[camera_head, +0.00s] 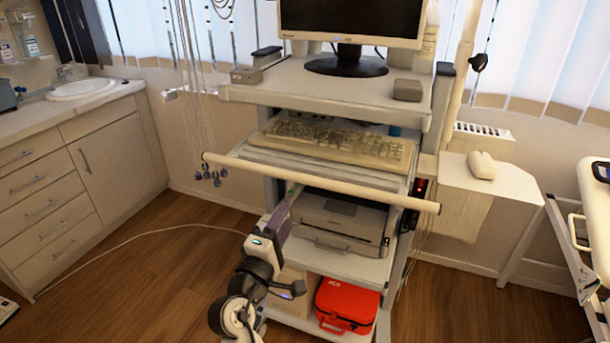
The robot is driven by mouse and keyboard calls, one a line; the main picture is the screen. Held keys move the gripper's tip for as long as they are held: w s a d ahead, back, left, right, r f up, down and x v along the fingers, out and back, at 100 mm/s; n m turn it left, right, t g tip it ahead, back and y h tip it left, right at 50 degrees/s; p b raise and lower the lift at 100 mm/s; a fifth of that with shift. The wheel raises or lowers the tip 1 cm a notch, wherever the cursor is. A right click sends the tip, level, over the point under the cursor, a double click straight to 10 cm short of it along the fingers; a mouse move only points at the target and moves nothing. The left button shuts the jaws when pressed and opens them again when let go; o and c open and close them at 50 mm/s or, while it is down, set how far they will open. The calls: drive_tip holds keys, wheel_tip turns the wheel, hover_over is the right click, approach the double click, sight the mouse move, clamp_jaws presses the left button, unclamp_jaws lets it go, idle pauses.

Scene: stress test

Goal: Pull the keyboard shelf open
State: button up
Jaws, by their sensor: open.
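The keyboard shelf (262,157) is a pale shelf in the white equipment cart, below the monitor shelf. A beige keyboard (340,144) lies on it. A long pale horizontal bar (320,182) crosses the cart's front just below and in front of the shelf. My arm reaches up from the bottom of the view. My gripper (294,190) is open, close under the bar near its left half. Its fingertips are small and partly hidden by the bar, so I cannot tell whether they touch it.
A monitor (352,22) stands on the cart's top shelf (320,93). A printer (338,222) and a red case (346,305) sit on lower shelves. Hanging cables (190,90) are left of the cart.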

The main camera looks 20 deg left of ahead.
sight(303, 183)
drive_tip(key=w+r+p, duration=0.1)
drive_tip(key=w, duration=0.3)
drive_tip(key=w+r+p, duration=0.1)
drive_tip(key=w, duration=0.3)
drive_tip(key=w+p, duration=0.1)
drive_tip(key=w, duration=0.3)
drive_tip(key=shift+w+d+r+p, duration=0.1)
drive_tip(key=shift+w+r+p, duration=0.25)
drive_tip(key=shift+r+p, duration=0.05)
clamp_jaws()
